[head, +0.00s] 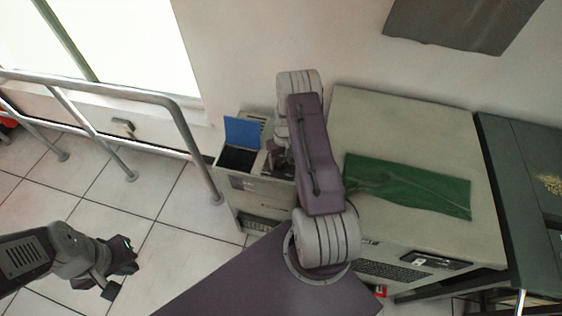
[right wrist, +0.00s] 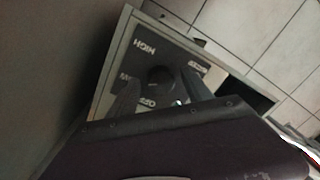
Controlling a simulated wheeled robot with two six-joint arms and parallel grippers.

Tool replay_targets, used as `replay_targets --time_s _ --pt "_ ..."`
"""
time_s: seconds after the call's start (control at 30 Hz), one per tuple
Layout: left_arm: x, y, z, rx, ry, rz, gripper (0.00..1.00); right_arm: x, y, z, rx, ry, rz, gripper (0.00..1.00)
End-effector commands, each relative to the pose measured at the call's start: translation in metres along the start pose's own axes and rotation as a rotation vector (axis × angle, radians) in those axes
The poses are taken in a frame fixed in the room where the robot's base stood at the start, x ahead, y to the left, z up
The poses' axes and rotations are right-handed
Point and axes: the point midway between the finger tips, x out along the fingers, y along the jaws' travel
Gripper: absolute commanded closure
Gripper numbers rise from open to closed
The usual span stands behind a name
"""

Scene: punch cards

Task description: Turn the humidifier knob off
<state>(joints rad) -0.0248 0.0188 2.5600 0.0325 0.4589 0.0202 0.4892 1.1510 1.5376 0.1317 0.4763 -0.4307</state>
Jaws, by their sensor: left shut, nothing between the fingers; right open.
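The humidifier (head: 255,192) is a beige box by the wall, with a raised blue flap and a dark opening on top. In the right wrist view its dark control panel (right wrist: 178,48) carries pale, upside-down labels, one reading HIGH. A dark round knob (right wrist: 160,74) sits mid-panel, partly hidden by my gripper; its pointer direction cannot be made out. My right gripper (right wrist: 158,92) is open, with its fingertips either side of the knob; contact cannot be told. In the head view my right arm hides part of the humidifier top. My left gripper (head: 122,268) is shut and empty, low above the floor.
A larger beige cabinet (head: 400,115) with a green cloth (head: 410,186) on it stands right of the humidifier. A dark green cabinet (head: 520,170) is at far right. A metal railing (head: 180,118) runs along the left. Tiled floor is free at lower left.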

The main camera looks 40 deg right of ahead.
Motion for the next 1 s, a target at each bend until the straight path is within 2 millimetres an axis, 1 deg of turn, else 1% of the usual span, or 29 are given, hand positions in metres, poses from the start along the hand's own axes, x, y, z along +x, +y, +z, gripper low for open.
replay_targets --time_s 0.23,0.27,0.3,0.37,0.4,0.47,0.77,1.0 --pt "0.0001 0.0000 0.0000 0.000 0.000 0.000 1.00 0.0027 -0.0001 0.0000 0.000 0.000 0.000 0.41" --pt "0.0001 0.0000 0.0000 0.000 0.000 0.000 1.00 0.0026 -0.0001 0.0000 0.000 0.000 0.000 0.44" --pt "0.0001 0.0000 0.0000 0.000 0.000 0.000 1.00 0.0025 -0.0001 0.0000 0.000 0.000 0.000 0.55" --pt "0.0001 0.0000 0.0000 0.000 0.000 0.000 1.00 0.0025 -0.0001 0.0000 0.000 0.000 0.000 0.72" --pt "0.0001 0.0000 0.0000 0.000 0.000 0.000 1.00 0.0024 -0.0001 0.0000 0.000 0.000 0.000 0.83" --pt "0.0001 0.0000 0.0000 0.000 0.000 0.000 1.00 0.0024 -0.0001 0.0000 0.000 0.000 0.000 1.00" --pt "0.0020 -0.0001 0.0002 0.000 0.000 0.000 1.00 0.0026 0.0000 -0.0002 -0.035 -0.002 0.000 1.00" --pt "0.0081 -0.0002 0.0008 0.000 0.000 0.000 1.00 0.0032 0.0005 -0.0011 -0.177 -0.009 0.001 1.00"
